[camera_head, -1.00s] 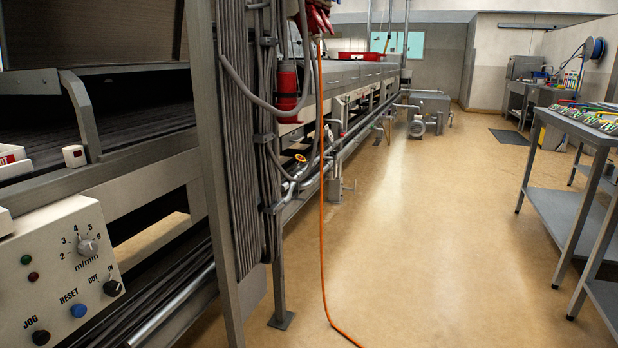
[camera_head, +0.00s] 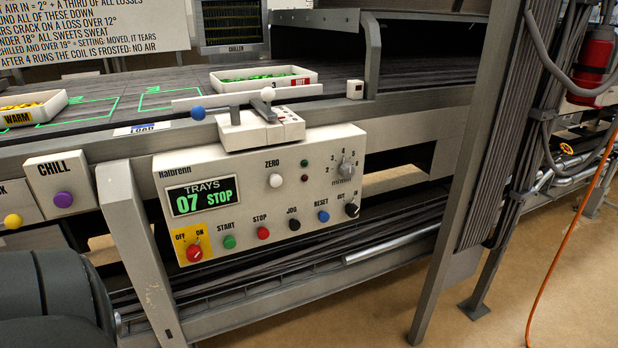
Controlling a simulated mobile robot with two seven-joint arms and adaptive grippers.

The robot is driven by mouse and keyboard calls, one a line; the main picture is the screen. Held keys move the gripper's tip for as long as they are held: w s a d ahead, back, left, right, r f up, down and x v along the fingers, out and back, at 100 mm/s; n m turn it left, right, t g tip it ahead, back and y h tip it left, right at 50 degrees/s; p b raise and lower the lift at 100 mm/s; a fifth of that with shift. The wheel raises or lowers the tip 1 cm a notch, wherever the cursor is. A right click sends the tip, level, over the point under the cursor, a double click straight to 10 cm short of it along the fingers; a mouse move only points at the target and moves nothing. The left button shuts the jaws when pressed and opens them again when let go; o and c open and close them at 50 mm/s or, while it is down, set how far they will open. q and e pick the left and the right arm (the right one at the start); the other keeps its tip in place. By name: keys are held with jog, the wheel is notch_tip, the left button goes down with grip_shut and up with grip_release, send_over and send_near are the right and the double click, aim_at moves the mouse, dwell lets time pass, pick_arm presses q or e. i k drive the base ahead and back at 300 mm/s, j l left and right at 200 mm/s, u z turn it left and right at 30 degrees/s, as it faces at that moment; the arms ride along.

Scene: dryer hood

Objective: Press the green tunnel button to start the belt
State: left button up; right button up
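The green button (camera_head: 229,242) is labelled START. It sits on the lower left of a cream control panel (camera_head: 300,222), right of the red OFF/ON rotary switch (camera_head: 194,252) on its yellow plate and left of the red STOP button (camera_head: 263,233). The panel display (camera_head: 202,196) reads "TRAYS 07 STOP" in green. The belt (camera_head: 150,82) runs above the panel. A dark rounded shape at the bottom left seems to be part of my own arm. Neither gripper's fingers show.
A CHILL box (camera_head: 60,187) with a purple button is left of the panel. Levers with blue and white knobs (camera_head: 268,93) stand above it. Trays marked HOT (camera_head: 265,91) and WARM (camera_head: 32,117) sit on the belt.

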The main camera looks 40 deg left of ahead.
aim_at(229, 241)
jog(key=u, duration=1.55)
